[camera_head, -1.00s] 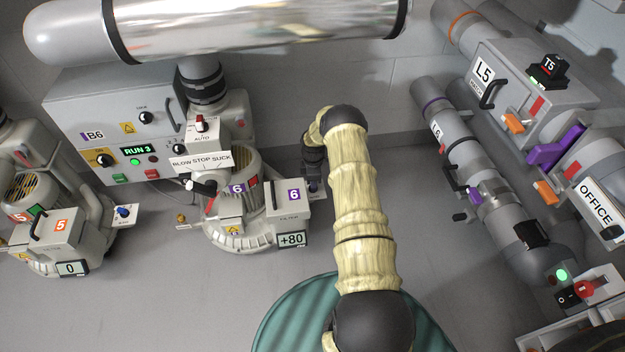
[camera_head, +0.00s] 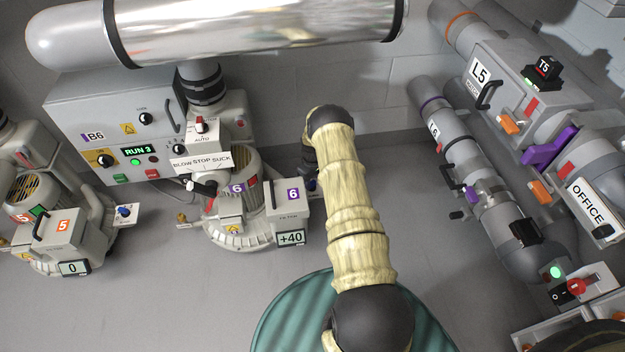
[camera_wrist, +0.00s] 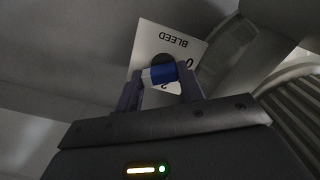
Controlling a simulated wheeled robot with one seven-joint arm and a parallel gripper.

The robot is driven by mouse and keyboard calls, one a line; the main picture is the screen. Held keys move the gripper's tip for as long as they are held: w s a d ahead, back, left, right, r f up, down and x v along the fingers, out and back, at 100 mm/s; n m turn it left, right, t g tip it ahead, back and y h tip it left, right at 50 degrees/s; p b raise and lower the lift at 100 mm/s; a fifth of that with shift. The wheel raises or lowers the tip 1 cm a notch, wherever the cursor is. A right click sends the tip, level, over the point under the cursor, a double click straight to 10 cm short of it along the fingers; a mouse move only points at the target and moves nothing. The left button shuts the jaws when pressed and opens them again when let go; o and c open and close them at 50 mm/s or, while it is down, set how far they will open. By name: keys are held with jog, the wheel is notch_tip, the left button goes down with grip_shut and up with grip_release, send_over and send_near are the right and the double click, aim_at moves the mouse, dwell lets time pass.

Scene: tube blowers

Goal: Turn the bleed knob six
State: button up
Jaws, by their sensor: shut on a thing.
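The bleed knob (camera_wrist: 163,74) is blue with a white part. It stands out from a white plate (camera_wrist: 181,42) marked BLEED in the wrist view, where the lettering appears upside down. My gripper (camera_wrist: 161,84) is shut on the knob, one finger on each side. Blower six (camera_head: 232,205) stands in the head view with purple 6 labels, and its filter box (camera_head: 284,207) is on its right. The display (camera_head: 291,238) below the box reads +40. My arm hides most of the knob area and the gripper in the head view.
Blower five (camera_head: 55,235) stands at the left with its display at 0. The B6 control box (camera_head: 110,120) reads RUN 3. Pipes and the L5 box (camera_head: 515,90) line the right. A green round surface (camera_head: 285,320) is below my arm.

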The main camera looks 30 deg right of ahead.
aim_at(312, 182)
jog(key=shift+w+a+m, duration=0.1)
jog(key=shift+a+m, duration=0.1)
jog(key=shift+m, duration=0.6)
jog(key=o, duration=1)
jog(key=shift+c, duration=0.2)
jog(key=shift+o, duration=0.2)
jog(key=shift+d, duration=0.1)
jog(key=shift+r, duration=0.1)
notch_tip(312, 182, up, 12)
jog(key=p, duration=0.5)
